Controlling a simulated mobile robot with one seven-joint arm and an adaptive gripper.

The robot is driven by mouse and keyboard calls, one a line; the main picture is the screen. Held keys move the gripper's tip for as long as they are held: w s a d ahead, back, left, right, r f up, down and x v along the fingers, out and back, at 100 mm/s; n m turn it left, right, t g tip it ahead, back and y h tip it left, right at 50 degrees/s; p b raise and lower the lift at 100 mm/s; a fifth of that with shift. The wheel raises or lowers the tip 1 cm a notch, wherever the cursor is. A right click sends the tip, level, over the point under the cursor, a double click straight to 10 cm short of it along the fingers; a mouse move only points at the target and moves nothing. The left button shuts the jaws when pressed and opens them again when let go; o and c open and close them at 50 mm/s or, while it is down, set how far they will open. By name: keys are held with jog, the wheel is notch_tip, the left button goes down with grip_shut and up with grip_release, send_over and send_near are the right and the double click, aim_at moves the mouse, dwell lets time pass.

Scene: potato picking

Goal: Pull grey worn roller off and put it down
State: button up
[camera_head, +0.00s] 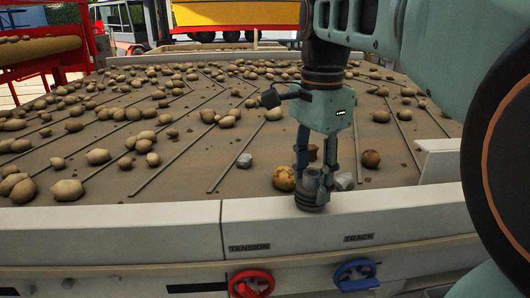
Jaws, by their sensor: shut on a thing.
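My gripper (316,180) points down at the near edge of the potato table, right of the middle. Its fingers are shut on a dark grey roller (311,189), a short ribbed cylinder. The roller stands about upright over the pale front rail (265,208). I cannot tell whether its lower end touches the rail or is clear of it. The fingers hide part of the roller's sides.
Many potatoes (97,156) lie on the brown ribbed bed (120,185). Grey stones (244,160) lie near the gripper. Below the rail are a red knob (251,284) marked TENSION and a blue knob (356,275) marked TRACK. The rail's left part is bare.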

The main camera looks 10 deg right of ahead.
jog(key=shift+r, duration=0.1)
jog(key=shift+r+p, duration=3.2)
jog(key=shift+r, duration=0.05)
